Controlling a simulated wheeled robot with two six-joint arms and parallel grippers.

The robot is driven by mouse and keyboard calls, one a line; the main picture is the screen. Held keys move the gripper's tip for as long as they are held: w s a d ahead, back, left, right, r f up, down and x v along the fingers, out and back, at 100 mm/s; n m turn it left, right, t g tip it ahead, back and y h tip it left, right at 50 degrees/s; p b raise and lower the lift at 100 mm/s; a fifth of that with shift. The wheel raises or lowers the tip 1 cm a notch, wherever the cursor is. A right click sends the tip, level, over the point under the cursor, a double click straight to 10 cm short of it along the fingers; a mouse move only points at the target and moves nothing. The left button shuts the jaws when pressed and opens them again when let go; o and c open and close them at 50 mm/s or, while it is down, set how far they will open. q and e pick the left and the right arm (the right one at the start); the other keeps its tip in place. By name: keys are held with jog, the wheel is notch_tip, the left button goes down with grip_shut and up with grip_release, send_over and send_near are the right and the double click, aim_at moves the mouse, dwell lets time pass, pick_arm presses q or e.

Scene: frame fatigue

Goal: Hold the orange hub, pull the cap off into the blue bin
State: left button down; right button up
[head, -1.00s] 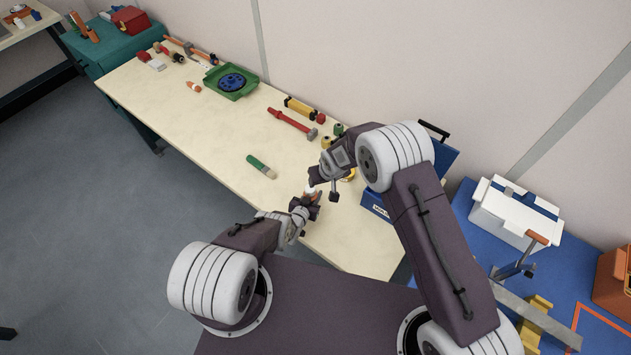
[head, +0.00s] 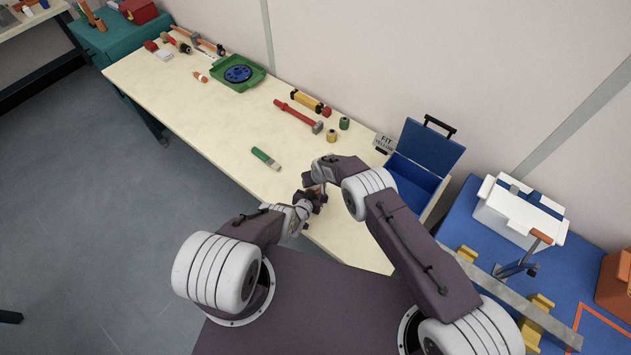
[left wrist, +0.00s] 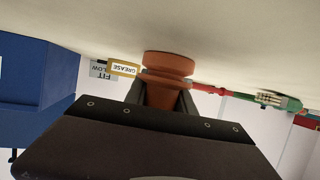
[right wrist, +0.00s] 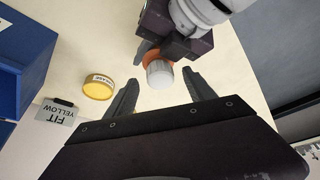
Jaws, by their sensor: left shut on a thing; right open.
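My left gripper (head: 308,200) is shut on the orange hub (left wrist: 168,66), held low over the near edge of the wooden table. The hub's orange rim also shows in the right wrist view (right wrist: 152,57), with the white-grey round cap (right wrist: 160,75) on its end. My right gripper (right wrist: 160,79) is open, with its fingers apart on either side of the cap in that picture; I cannot tell whether they touch it. In the head view the arms mostly hide hub and cap. The blue bin (head: 416,181) stands right of my right arm, its lid (head: 432,146) raised.
A yellow grease tin (right wrist: 98,88) and a "FIT YELLOW" sign (right wrist: 59,112) lie near the bin. A green-handled brush (head: 265,158), a red hammer (head: 297,116) and a green tray (head: 237,74) are farther along the table. The table's middle is mostly clear.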

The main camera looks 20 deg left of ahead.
jog(key=shift+w+f, duration=0.1)
jog(key=shift+f, duration=0.2)
grip_shut()
jog(key=shift+r, duration=1.8)
jog(key=shift+r, duration=2)
